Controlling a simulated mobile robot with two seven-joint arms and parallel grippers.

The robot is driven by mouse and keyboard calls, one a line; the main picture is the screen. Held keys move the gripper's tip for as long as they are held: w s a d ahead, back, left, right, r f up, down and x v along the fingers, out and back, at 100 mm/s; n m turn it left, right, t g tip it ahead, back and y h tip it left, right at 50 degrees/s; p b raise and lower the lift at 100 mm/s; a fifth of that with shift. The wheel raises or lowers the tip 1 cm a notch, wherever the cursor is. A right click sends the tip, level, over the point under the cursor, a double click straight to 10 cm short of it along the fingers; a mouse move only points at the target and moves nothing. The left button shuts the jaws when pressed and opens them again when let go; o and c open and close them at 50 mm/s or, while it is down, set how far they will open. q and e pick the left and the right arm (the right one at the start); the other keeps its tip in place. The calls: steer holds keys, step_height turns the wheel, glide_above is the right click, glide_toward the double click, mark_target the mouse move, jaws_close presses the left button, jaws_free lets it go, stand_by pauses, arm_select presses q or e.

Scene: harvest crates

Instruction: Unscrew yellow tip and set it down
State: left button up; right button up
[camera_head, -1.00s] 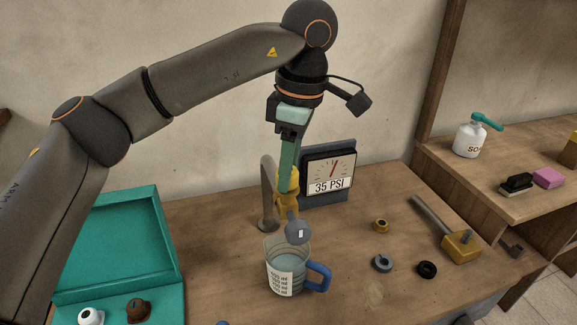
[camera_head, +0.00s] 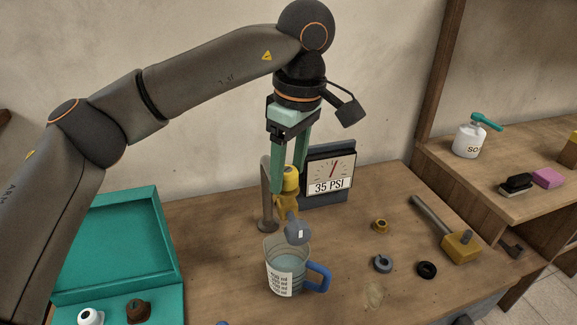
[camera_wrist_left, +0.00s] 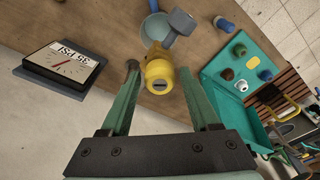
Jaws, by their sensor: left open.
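The yellow tip (camera_head: 290,177) is the round top of an upright yellow fitting (camera_head: 288,203) beside a grey curved pipe, above a measuring jug. In the left wrist view the yellow tip (camera_wrist_left: 158,76) shows a dark opening facing the camera. My left gripper (camera_head: 288,180) is open and points down, with one green finger on each side of the tip. In the left wrist view there are gaps between the tip and both fingers of my left gripper (camera_wrist_left: 158,75). My right gripper is not in view.
A clear jug (camera_head: 288,268) with a blue handle stands below the fitting. The gauge (camera_head: 331,172) reading 35 PSI stands close behind. Small rings (camera_head: 382,264) and a mallet (camera_head: 459,246) lie to the right. An open teal case (camera_head: 120,238) is at the left. Bare wood shows between.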

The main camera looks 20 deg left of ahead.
mark_target(288, 170)
arm_select(q)
steer(key=m, duration=0.7)
steer(key=shift+m+t+h, duration=0.3)
steer(key=shift+t, duration=0.1)
steer(key=c, duration=0.8)
steer(key=shift+o, duration=0.2)
steer(key=n, duration=0.6)
steer(key=shift+g, duration=0.3)
steer(key=shift+r, duration=0.2)
steer(key=shift+r+p, duration=2.05)
steer(key=shift+r, duration=0.05)
